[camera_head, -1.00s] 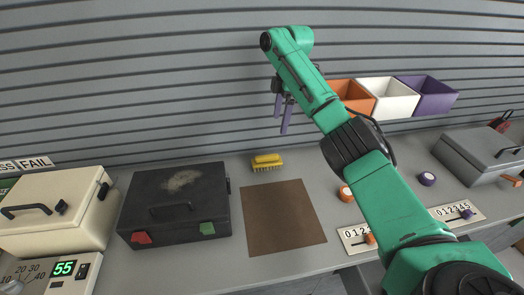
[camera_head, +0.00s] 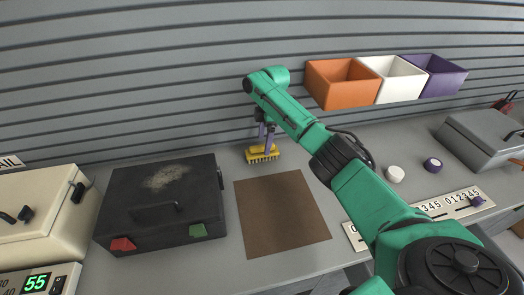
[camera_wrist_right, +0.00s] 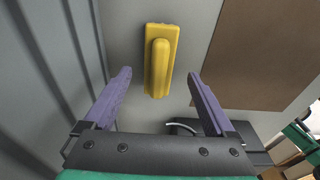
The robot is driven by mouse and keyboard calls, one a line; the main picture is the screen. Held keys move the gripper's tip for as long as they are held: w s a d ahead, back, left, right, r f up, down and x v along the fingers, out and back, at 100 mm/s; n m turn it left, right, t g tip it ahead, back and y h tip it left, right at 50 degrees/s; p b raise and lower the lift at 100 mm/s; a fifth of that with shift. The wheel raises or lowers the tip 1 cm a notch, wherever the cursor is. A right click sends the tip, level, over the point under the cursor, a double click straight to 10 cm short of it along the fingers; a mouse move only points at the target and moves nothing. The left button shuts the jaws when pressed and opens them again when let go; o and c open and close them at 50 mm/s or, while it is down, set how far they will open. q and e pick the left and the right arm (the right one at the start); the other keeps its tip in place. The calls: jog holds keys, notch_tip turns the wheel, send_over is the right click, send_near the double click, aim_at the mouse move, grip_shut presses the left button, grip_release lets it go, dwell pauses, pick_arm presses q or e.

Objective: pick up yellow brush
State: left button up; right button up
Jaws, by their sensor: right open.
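The yellow brush (camera_head: 262,153) stands at the back of the bench, bristles down, near the wall and behind the brown mat. My right gripper (camera_head: 266,137) is right at the brush in the head view, with its purple fingers pointing down. In the right wrist view the brush (camera_wrist_right: 160,62) lies ahead of the open fingers (camera_wrist_right: 158,82), roughly centred between their lines. The gap between the fingers is empty, and I see no contact with the brush. My left gripper is not in view.
The brown mat (camera_head: 280,215) lies flat in front of the brush. A black case (camera_head: 160,205) stands to its left. Orange (camera_head: 342,84), white (camera_head: 400,80) and purple (camera_head: 434,76) bins are on the wall at the right. Number strips and round knobs sit at the right.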

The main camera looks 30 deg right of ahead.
jog(key=f, duration=0.3)
jog(key=shift+w+a+f, duration=0.2)
jog(key=shift+a+f, duration=0.15)
jog(key=shift+a, duration=0.05)
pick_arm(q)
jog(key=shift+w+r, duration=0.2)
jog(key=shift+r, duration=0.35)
pick_arm(e)
grip_shut()
jog(key=shift+r, duration=0.1)
notch_tip(320, 180, up, 12)
jog(key=b, duration=0.2)
notch_tip(320, 180, up, 7)
jog(key=p, duration=0.1)
send_over(262, 145)
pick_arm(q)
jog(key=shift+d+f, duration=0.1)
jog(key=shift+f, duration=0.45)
pick_arm(e)
jog(key=shift+s+r, duration=0.1)
jog(key=shift+r, duration=0.45)
